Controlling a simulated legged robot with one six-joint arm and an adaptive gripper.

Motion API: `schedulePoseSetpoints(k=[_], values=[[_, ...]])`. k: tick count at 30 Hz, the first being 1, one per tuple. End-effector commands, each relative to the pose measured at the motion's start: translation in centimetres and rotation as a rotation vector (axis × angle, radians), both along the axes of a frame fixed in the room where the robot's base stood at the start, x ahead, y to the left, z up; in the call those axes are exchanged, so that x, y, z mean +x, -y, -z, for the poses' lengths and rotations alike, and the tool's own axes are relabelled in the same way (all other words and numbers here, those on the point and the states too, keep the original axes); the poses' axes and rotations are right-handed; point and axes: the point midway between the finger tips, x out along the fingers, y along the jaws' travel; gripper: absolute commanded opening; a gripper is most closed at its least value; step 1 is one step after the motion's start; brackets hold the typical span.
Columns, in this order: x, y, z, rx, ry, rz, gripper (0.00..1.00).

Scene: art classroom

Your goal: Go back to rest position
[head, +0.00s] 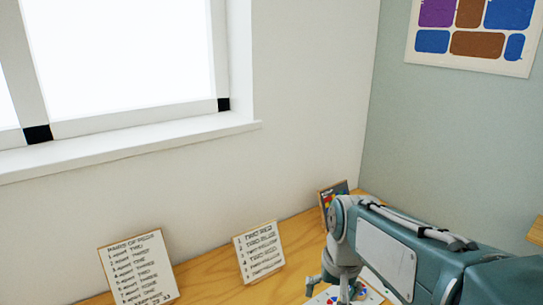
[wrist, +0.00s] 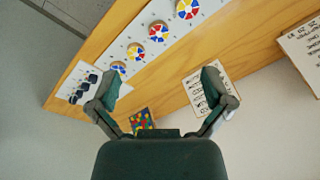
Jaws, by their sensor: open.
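My gripper (wrist: 160,92) is in the middle of the wrist view, its two green fingers spread wide. It is open, with nothing between the fingertips. In the head view my arm reaches in from the lower right, and the gripper (head: 335,291) points down at the wooden table (head: 292,279). In the wrist view the table (wrist: 225,48) passes beyond the fingers. A white strip (wrist: 213,5) on it carries several round discs in red, yellow, blue and white. How high the gripper is above the table I cannot tell.
Two lettered cards (head: 138,269) (head: 259,252) lean by the wall. A small colourful picture (head: 327,194) stands in the corner, partly behind my arm. A white card with dark pieces (wrist: 79,82) lies at the table end. A window (head: 120,55) and poster (head: 473,35) are above.

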Motion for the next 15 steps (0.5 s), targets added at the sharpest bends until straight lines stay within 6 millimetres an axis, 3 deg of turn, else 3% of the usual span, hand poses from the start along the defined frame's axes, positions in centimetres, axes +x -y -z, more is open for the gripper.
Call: schedulePoseSetpoints(k=[6, 15], values=[[-4.9, 1.9, -2.1, -0.024, 0.153, -0.025, 1.0], [-10.7, 3.7, -2.5, -0.075, 0.34, -0.061, 1.0]])
